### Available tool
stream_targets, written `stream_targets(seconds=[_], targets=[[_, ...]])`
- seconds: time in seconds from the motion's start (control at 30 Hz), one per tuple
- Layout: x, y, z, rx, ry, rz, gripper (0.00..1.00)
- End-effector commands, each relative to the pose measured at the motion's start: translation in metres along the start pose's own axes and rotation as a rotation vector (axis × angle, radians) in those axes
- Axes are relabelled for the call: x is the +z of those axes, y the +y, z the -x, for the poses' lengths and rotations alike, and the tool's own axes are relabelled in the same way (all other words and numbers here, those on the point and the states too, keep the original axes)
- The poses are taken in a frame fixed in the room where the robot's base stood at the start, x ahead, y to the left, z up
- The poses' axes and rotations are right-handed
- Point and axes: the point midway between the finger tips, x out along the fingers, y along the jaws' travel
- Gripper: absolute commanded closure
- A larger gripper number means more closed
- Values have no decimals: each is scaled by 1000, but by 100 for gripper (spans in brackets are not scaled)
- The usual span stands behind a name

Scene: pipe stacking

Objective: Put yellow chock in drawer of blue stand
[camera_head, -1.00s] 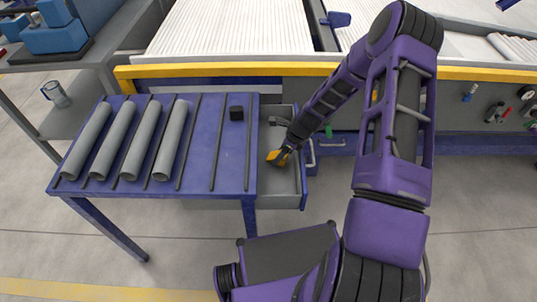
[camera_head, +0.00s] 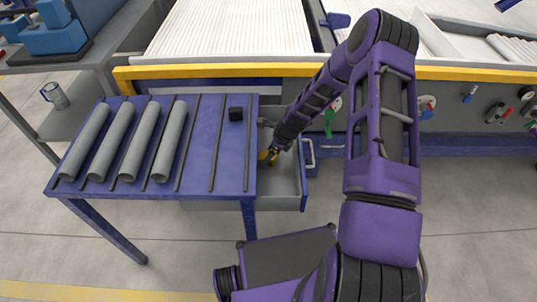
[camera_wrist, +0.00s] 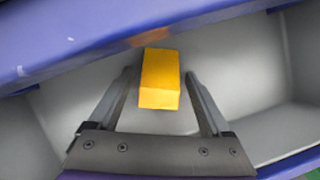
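The yellow chock (camera_head: 263,156) is inside the open grey drawer (camera_head: 285,187) at the right side of the blue stand (camera_head: 215,170). In the wrist view the chock (camera_wrist: 159,80) is a yellow block between the two fingertips of my gripper (camera_wrist: 159,75), with a gap on each side. The grey drawer walls (camera_wrist: 55,110) surround it. My gripper (camera_head: 270,154) reaches down into the drawer with its fingers apart. In the head view my gripper partly hides the chock. I cannot tell whether the chock rests on the drawer floor.
Several grey pipes (camera_head: 125,140) lie on the stand's top, with a small black block (camera_head: 236,113) near its back edge. A conveyor with a yellow rail (camera_head: 220,70) stands behind. A cup (camera_head: 55,95) sits on a shelf at left.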

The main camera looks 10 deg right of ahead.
Motion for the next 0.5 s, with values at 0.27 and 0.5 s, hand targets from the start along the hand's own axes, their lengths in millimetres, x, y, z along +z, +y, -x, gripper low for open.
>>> stream_targets(seconds=[0.27,0.5], targets=[[0,0,1,0,0,0,14],[2,-1,26,-4,0,-1,14]])
